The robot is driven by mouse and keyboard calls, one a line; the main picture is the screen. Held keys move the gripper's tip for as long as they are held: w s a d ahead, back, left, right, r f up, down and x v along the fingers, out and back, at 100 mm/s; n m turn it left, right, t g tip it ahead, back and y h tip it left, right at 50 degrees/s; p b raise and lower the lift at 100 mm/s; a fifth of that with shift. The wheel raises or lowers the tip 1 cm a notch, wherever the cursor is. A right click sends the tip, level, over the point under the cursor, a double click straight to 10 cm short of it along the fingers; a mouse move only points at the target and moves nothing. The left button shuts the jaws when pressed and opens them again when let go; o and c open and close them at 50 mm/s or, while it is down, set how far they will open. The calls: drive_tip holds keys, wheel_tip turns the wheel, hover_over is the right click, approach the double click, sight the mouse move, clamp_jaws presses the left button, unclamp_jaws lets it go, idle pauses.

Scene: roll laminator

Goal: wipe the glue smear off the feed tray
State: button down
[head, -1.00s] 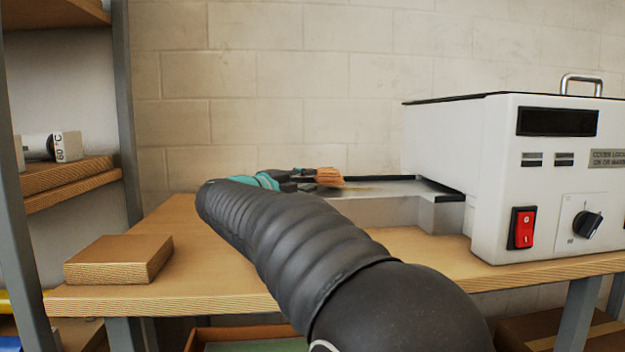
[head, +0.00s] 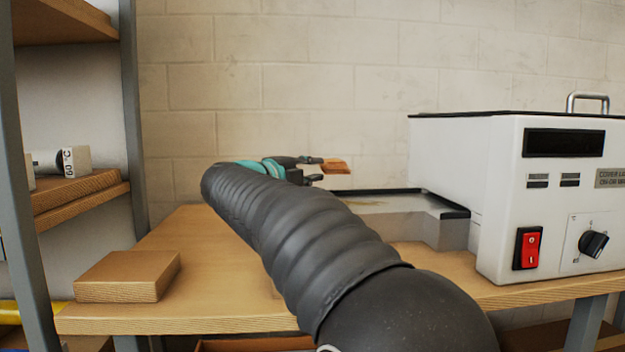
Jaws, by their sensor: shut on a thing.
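My gripper (head: 312,170) is shut on an orange-brown pad (head: 336,167) and holds it above the far left part of the feed tray. The grey feed tray (head: 400,208) juts out to the left of the white laminator (head: 463,160). A faint yellowish smear (head: 378,204) shows on the tray's top surface. The pad appears raised clear of the tray. My arm hides the tray's left part and near-left side.
The laminator's front has a red rocker switch (head: 528,248) and a black dial (head: 593,244). A wooden block (head: 128,276) lies at the left of the wooden bench (head: 200,310). A shelf unit (head: 80,200) stands at the left. Bare bench lies between block and arm.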

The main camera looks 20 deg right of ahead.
drive_tip(key=shift+r, duration=0.1)
drive_tip(key=shift+r, duration=1.5)
